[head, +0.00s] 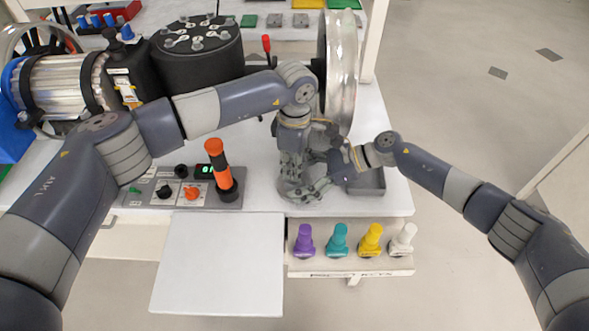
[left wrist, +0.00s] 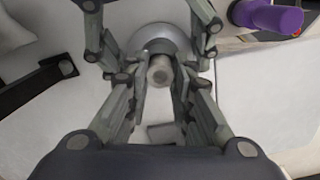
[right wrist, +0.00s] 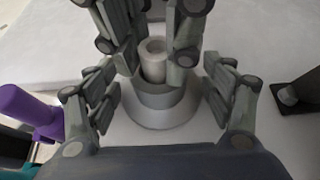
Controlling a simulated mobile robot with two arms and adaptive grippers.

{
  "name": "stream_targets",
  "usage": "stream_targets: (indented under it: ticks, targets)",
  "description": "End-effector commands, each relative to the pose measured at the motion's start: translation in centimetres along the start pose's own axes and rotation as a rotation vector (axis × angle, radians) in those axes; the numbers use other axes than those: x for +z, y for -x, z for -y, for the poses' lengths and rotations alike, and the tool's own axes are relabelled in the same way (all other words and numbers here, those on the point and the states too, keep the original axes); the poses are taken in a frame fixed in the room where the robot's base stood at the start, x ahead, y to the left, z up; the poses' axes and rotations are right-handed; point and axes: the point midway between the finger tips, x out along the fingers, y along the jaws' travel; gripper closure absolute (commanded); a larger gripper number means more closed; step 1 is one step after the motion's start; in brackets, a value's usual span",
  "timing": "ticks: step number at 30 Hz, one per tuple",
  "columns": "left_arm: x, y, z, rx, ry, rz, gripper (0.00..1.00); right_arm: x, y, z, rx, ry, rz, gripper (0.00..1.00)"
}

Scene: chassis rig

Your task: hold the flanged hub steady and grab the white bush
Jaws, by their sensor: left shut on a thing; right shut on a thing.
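The flanged hub (head: 289,190) is a grey metal piece with a round base, standing on the white bench. Its wide base also shows in the right wrist view (right wrist: 160,115) and the left wrist view (left wrist: 150,36). The white bush (right wrist: 153,60) is a pale hollow cylinder upright at the hub's top; it also shows in the left wrist view (left wrist: 160,70). My left gripper (left wrist: 160,84) is above the hub, shut on the bush. My right gripper (right wrist: 160,92) comes from the right, its fingers spread wide on both sides of the hub and shut on it. The fingers hide much of both pieces in the head view.
A grey tray (head: 370,183) lies right of the hub. Purple (head: 304,241), teal (head: 338,240), yellow (head: 371,240) and white (head: 403,238) plugs stand on the front ledge. A control panel with an orange-topped lever (head: 217,160) is at left. A large wheel (head: 341,70) stands behind.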

Motion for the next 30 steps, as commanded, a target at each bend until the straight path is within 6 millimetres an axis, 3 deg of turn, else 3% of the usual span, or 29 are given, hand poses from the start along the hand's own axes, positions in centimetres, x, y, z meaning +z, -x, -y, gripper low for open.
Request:
stream_targets:
  ticks: [12, 18, 25, 26, 27, 28, 30]
  targets:
    - [0.0, 7.8, -0.1, 0.004, 0.000, -0.001, 1.00, -0.1, 0.0, 0.0, 0.000, -0.001, -0.001, 0.38]
    - [0.0, 9.2, 0.0, 0.002, 0.000, 0.000, 1.00, -0.1, 0.0, 0.0, 0.000, 0.000, -0.001, 0.38]
    - [0.0, 9.3, 0.0, 0.001, 0.000, 0.000, 1.00, -0.1, 0.0, 0.0, 0.000, 0.000, -0.001, 0.38]
    - [0.0, 9.3, 0.0, 0.001, 0.000, 0.000, 1.00, -0.1, 0.0, 0.0, 0.000, 0.000, -0.001, 0.18]
    - [0.0, 9.3, 0.0, 0.001, 0.000, 0.000, 1.00, -0.1, 0.0, 0.0, 0.000, 0.000, -0.001, 0.09]
    - [0.0, 9.3, 0.0, 0.001, 0.000, 0.000, 1.00, -0.1, 0.0, 0.0, 0.000, 0.000, -0.001, 0.02]
    - [0.0, 9.3, 0.0, 0.001, 0.000, 0.000, 1.00, -0.1, 0.0, 0.0, 0.000, 0.000, -0.001, 0.01]
